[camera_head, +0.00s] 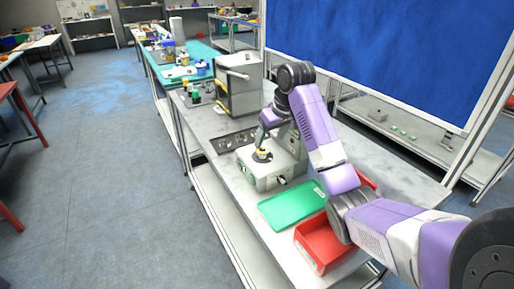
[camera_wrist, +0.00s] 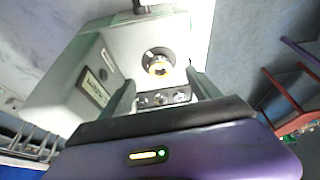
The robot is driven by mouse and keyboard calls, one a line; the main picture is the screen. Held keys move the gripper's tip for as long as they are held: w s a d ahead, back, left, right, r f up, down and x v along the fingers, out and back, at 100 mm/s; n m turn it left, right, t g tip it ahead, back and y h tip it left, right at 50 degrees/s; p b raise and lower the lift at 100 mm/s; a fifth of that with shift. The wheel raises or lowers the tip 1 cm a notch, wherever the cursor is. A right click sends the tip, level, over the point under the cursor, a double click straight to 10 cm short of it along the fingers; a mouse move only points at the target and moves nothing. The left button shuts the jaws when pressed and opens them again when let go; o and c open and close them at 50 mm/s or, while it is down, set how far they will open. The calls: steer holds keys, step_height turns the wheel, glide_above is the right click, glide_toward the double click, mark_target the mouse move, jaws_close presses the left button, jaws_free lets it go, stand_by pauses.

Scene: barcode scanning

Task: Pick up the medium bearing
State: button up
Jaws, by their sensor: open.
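The grey device (camera_head: 272,170) stands on the bench with a small gold-coloured ring piece (camera_head: 262,154) on its dark round top. In the wrist view the gold ring (camera_wrist: 158,68) sits in that dark round part of the grey device (camera_wrist: 65,78). A dark tray (camera_head: 234,141) with several round metal parts lies just beyond the device; it also shows between the fingers in the wrist view (camera_wrist: 165,98). I cannot tell which part is the medium bearing. My gripper (camera_head: 264,137) is open and empty, close above the device; its fingers (camera_wrist: 160,82) show apart.
A green panel (camera_head: 292,205) and a red bin (camera_head: 322,246) lie on the bench nearer me. A blue board (camera_head: 390,55) stands to the right.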

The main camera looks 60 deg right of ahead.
mark_target(262, 152)
steer(key=shift+w+d+r+p+x, duration=0.15)
steer(key=shift+p+x, duration=0.15)
steer(key=shift+x, duration=1.05)
steer(key=shift+w+d+p+x, duration=0.1)
steer(key=shift+w+p+x, duration=0.2)
steer(key=shift+x, duration=1.05)
steer(key=shift+w+d+r+p+x, duration=0.1)
steer(key=shift+p+x, duration=0.25)
steer(key=shift+x, duration=0.95)
jaws_close()
steer(key=shift+r, duration=0.1)
